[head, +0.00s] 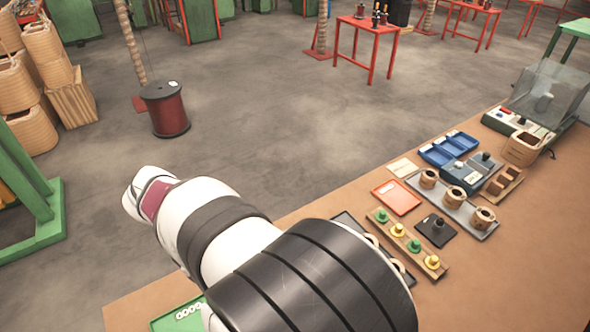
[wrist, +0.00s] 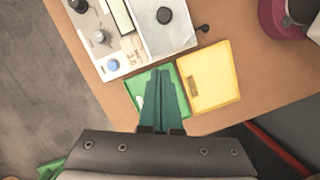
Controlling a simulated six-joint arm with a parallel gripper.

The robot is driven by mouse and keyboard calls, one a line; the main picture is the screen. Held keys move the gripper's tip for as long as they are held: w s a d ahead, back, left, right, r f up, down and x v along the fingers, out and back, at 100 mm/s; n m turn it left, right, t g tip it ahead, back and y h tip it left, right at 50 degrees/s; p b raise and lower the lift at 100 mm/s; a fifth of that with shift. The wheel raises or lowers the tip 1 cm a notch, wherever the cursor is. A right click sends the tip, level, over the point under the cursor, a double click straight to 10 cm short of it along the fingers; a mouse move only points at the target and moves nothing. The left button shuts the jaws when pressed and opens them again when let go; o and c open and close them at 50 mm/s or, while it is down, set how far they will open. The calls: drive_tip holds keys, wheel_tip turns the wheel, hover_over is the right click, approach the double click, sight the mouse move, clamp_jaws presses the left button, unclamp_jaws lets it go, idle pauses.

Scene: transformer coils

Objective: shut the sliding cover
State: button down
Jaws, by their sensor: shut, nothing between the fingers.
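A pale grey plate with a round black knob (wrist: 165,30) shows at the top of the wrist view, beside a white panel with dials and a blue button (wrist: 108,50). It looks like a sliding cover, but I cannot tell how far it is open. My gripper (wrist: 161,72) is shut and empty, with its teal fingers together. The fingertips appear over the green tray, just below the plate's near edge in the picture. I cannot tell their height. In the head view my arm hides the gripper and this device.
A green tray (wrist: 133,88) and a yellow tray (wrist: 213,85) lie close to the fingers. The wooden bench (head: 534,215) holds coils on a grey tray (head: 480,233), a red tray (head: 398,208), a blue tray (head: 462,137) and a clear hood (head: 560,85). Its right side has free room.

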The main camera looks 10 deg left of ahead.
drive_tip(key=d+f, duration=0.1)
drive_tip(key=f, duration=0.1)
drive_tip(key=w+d+f, duration=0.1)
drive_tip(key=d+f, duration=0.2)
drive_tip(key=f, duration=0.1)
drive_tip(key=shift+w+d+f, duration=0.15)
drive_tip(key=shift+w+d, duration=0.1)
drive_tip(key=shift+d, duration=0.05)
drive_tip(key=shift+w+d, duration=0.1)
drive_tip(key=shift+d, duration=0.25)
drive_tip(key=w+d, duration=0.9)
drive_tip(key=d, duration=0.1)
drive_tip(key=shift+w, duration=0.4)
